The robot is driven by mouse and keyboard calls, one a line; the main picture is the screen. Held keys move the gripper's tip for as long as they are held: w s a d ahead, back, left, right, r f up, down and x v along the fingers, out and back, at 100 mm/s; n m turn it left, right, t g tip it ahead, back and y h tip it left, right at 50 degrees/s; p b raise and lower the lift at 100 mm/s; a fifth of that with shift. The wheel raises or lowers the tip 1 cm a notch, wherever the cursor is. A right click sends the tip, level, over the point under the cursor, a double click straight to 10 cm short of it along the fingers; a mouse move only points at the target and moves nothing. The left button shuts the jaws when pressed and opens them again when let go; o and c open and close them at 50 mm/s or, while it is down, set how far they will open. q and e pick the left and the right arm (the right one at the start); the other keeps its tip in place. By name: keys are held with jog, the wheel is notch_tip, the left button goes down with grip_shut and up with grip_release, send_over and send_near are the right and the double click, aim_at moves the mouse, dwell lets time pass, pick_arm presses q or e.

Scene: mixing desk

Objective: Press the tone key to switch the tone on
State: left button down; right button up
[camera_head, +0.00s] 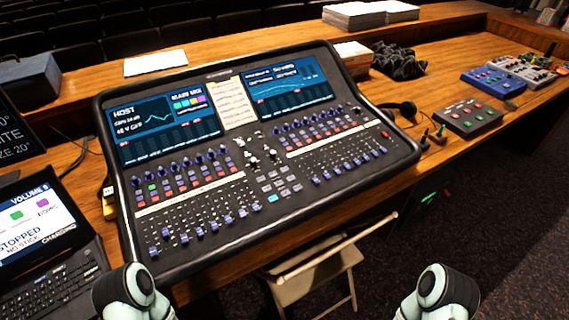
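The mixing desk (208,220) is a large black console lying tilted on the wooden counter in the middle of the head view. It has two lit screens, rows of blue knobs and faders, and small coloured keys. A block of small grey keys (283,182) sits at its lower middle, with one light-blue lit key (272,198) below. The labels are too small to read, so I cannot tell which key is the tone key. Parts of my two arms show at the bottom edge, left and right, apart from the desk. Neither gripper's fingers show.
A laptop (55,262) stands at the left. A grey box with coloured buttons (468,117) and a blue pedal-like box (493,82) lie on the right. Black headphones (409,110) lie by the desk's right edge. A folding chair (315,275) stands in front, below the counter.

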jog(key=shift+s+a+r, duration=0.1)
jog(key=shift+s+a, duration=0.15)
